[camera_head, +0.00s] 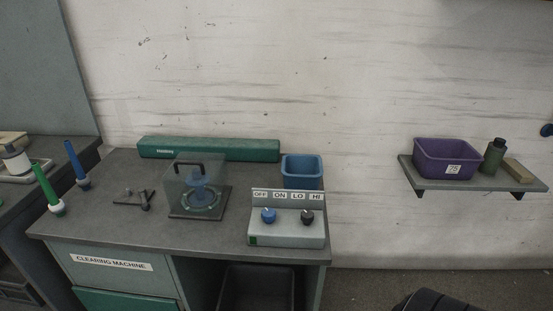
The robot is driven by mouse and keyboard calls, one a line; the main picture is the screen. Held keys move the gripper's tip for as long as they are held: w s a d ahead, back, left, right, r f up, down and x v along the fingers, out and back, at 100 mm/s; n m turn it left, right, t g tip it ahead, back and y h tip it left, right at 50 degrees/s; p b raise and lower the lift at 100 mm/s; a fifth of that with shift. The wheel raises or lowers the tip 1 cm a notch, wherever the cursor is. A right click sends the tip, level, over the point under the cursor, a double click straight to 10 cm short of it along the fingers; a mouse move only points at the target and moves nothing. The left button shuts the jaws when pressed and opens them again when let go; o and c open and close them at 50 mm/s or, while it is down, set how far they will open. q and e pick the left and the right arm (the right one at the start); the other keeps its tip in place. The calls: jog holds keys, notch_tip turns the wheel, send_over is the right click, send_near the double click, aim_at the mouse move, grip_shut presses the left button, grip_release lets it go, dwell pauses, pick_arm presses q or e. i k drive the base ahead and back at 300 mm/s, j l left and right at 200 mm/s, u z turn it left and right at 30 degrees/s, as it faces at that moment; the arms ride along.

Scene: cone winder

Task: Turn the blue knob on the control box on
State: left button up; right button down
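The control box (286,234) is light grey and sits at the front right of the grey workbench. Its blue knob (268,215) is on the left of the sloped face, below the OFF and ON labels (270,195). The knob's pointer is too small to read surely. A black knob (307,216) is to its right, below the LO and HI labels (307,197). Neither of my grippers shows in the head view, and nothing touches the box.
A clear cover with a black handle (186,165) stands left of the box on the workbench (130,228). A blue bin (302,168) is behind the box. A wall shelf (480,183) at right holds a purple bin (444,160). A dark ridged shape (435,302) shows at the bottom edge.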

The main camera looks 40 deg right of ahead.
aim_at(268, 214)
jog(key=z, duration=1.5)
